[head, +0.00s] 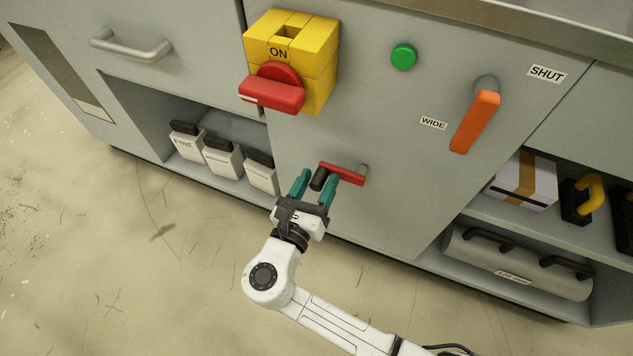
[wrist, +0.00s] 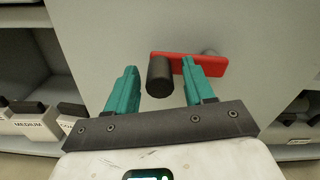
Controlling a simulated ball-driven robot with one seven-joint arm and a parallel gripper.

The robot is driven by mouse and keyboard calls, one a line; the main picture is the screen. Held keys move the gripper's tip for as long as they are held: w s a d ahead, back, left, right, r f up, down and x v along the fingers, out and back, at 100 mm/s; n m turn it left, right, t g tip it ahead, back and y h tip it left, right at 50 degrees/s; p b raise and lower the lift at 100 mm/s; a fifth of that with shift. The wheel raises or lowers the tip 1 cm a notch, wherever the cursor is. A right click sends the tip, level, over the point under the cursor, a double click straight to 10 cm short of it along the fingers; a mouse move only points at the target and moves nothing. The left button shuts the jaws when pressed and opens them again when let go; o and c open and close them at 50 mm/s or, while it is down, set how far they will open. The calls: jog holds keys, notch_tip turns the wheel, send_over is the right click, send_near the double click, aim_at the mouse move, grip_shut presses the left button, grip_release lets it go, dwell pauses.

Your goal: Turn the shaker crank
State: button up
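The shaker crank (head: 345,173) is a red arm on the lower part of the grey cabinet front, with a black handle knob (head: 319,179) at its left end and a grey pivot at its right end. In the wrist view the red arm (wrist: 222,64) lies nearly level and the black knob (wrist: 160,77) points toward me. My gripper (head: 317,180) has teal fingers and is open. In the wrist view its fingertips (wrist: 159,68) stand on either side of the knob, with a gap at the left. The right fingertip overlaps the red arm; contact is unclear.
Above are a yellow ON switch box (head: 318,47) with a red handle, a green button (head: 404,56) and an orange lever (head: 474,122) between WIDE and SHUT labels. Open shelves flank the panel, with labelled containers (head: 222,160) left and a grey cylinder (head: 515,265) right. The floor in front is clear.

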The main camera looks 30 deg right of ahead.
grip_shut()
dwell(0.3)
dwell(0.3)
